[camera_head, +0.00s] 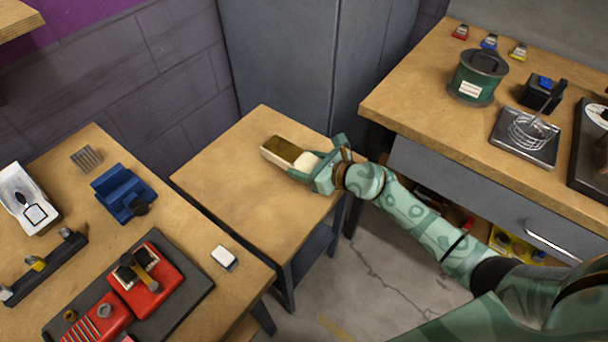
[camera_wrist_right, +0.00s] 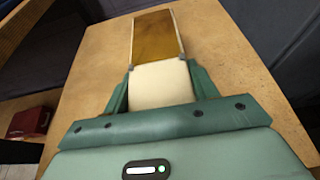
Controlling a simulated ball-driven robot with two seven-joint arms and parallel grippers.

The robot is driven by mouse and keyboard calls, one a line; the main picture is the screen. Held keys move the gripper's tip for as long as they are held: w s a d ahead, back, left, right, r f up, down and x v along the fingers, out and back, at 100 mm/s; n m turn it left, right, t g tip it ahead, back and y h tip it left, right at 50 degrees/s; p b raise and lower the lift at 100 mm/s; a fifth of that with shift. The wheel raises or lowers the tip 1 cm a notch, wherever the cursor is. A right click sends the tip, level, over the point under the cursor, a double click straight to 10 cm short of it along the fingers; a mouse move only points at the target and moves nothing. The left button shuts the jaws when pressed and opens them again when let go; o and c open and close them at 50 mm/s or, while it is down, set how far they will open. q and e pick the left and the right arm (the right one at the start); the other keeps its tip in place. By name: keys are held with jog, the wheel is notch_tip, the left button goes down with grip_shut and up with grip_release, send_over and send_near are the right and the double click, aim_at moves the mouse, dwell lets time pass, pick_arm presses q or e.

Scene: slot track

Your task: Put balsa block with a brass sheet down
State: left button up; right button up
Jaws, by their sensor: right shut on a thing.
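The balsa block with a brass sheet (camera_head: 283,151) is a pale block with a brown-gold sheet on its top, over the small wooden side table (camera_head: 215,178). My right gripper (camera_head: 318,167) is shut on the block's near end. In the right wrist view the brass sheet (camera_wrist_right: 154,37) covers the far part and the bare pale end (camera_wrist_right: 161,84) lies between the two fingers (camera_wrist_right: 161,88). I cannot tell whether the block touches the table top. My left gripper is not in view.
A workbench on the left holds a blue fixture (camera_head: 122,193), a red device (camera_head: 147,277) and a small white block (camera_head: 224,257). A grey cabinet (camera_head: 285,62) stands behind. The side table is otherwise clear.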

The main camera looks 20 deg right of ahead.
notch_tip(320, 180, down, 4)
jog(key=shift+r+b, duration=0.1)
jog(key=shift+b, duration=0.8)
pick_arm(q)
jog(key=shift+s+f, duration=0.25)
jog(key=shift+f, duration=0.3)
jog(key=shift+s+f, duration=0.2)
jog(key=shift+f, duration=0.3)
pick_arm(e)
jog(key=shift+r, duration=0.35)
jog(key=shift+f, duration=0.2)
jog(key=o, duration=1)
jog(key=shift+r, duration=0.1)
